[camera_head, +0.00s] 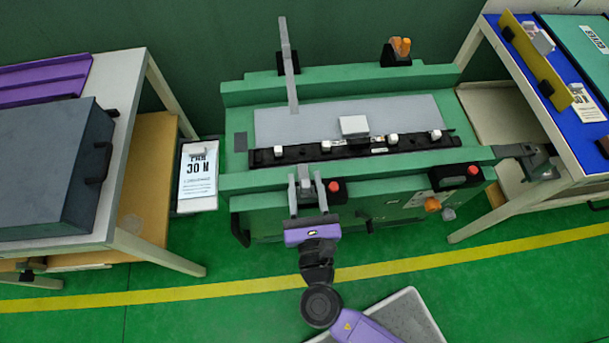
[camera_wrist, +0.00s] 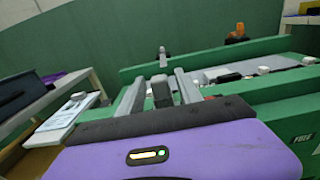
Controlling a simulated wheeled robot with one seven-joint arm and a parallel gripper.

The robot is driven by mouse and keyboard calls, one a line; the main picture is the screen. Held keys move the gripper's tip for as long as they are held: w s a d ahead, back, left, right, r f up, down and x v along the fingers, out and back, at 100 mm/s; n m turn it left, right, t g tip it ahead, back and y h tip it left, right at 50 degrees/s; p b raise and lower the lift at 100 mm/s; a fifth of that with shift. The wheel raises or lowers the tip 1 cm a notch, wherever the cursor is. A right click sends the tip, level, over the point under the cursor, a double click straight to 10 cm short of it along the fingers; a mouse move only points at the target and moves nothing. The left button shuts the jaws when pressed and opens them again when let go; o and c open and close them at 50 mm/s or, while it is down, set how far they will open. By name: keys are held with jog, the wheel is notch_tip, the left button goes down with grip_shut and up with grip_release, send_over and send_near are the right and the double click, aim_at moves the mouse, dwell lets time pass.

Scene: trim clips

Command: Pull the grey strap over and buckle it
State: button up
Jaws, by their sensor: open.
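The grey strap (camera_head: 289,65) is a long narrow band at the back left of the green bench. It rises beside a black mount, with one end over the grey plate. In the wrist view the strap (camera_wrist: 162,57) is small, beyond the fingers. My gripper (camera_head: 307,190) is open at the bench's front edge, apart from the strap. In the wrist view a dark grey block (camera_wrist: 161,93) shows between the open fingers (camera_wrist: 158,82); I cannot tell whether they touch it. A small grey piece (camera_head: 305,173) at the front edge may be the buckle; the fingers partly hide it.
A black rail (camera_head: 270,157) with several white clips crosses the bench. A white block (camera_head: 354,126) stands behind it. A red button (camera_head: 334,187) is close right of my gripper. An orange-topped black holder (camera_head: 398,52) stands at the back right. Tables flank the bench.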

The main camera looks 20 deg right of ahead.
jog(key=v, duration=0.6)
dwell(0.5)
